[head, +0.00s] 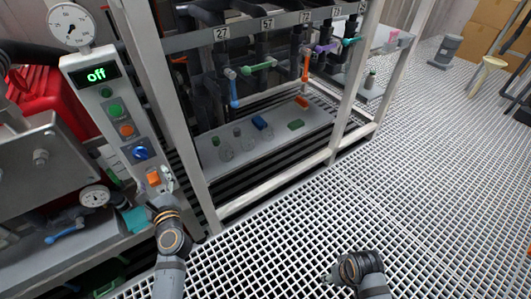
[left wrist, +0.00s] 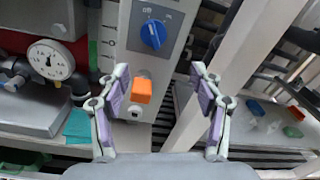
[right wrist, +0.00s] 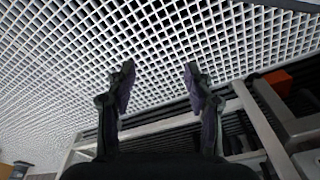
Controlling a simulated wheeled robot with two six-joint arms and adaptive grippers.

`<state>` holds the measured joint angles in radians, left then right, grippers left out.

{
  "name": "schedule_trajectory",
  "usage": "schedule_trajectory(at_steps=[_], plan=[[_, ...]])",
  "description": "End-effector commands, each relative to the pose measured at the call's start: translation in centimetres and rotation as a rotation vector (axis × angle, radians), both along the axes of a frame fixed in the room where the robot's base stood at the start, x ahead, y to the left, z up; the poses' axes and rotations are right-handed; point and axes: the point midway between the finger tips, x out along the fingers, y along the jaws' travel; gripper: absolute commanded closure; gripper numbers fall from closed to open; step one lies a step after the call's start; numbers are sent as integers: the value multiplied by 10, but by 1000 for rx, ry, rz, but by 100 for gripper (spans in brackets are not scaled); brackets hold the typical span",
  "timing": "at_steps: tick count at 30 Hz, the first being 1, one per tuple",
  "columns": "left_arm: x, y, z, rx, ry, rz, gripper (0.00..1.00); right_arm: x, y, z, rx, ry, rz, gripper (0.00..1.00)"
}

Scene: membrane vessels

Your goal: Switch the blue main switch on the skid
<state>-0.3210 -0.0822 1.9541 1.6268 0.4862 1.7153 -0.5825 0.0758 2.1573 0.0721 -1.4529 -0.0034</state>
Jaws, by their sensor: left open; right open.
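The blue main switch (head: 140,152) is a round knob low on the grey control panel (head: 93,77) of the skid. It also shows at the top of the left wrist view (left wrist: 153,34), with its grip ridge near upright. The panel display (head: 96,74) reads "off". My left gripper (head: 162,188) is just below the switch in the head view. My right gripper (head: 328,277) is open and empty over the floor grating, apart from the skid.
An orange block-shaped control (left wrist: 141,91) sticks out below the switch, close to my left fingers. Green (head: 114,108) and orange (head: 126,130) buttons sit above it. A frame post (head: 165,110) stands right of the panel. A gauge (left wrist: 50,60) is at left. The grating (head: 330,210) is clear.

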Motion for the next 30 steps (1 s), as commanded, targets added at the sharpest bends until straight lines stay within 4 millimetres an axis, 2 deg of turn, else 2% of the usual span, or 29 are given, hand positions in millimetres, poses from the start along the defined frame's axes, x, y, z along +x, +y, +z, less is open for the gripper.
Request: schedule_trajectory(at_steps=[1,4,10,14,21,24,30], plan=[[-2,3,-6,-79,-54,18,34,0,2,-7,3,-4,3,47],[-4,7,3,-180,-115,38,34,-2,3,2,5,-2,7,47],[-1,10,9,-200,-129,38,34,-3,3,9,5,-1,7,47],[16,20,10,-196,-129,37,34,-3,3,11,2,4,6,47],[60,47,9,-194,-128,38,34,-2,3,8,4,-2,7,47],[73,55,8,-195,-126,38,34,-2,4,6,8,-7,7,47],[85,62,8,-196,-125,38,34,-2,5,4,11,-13,8,47]])
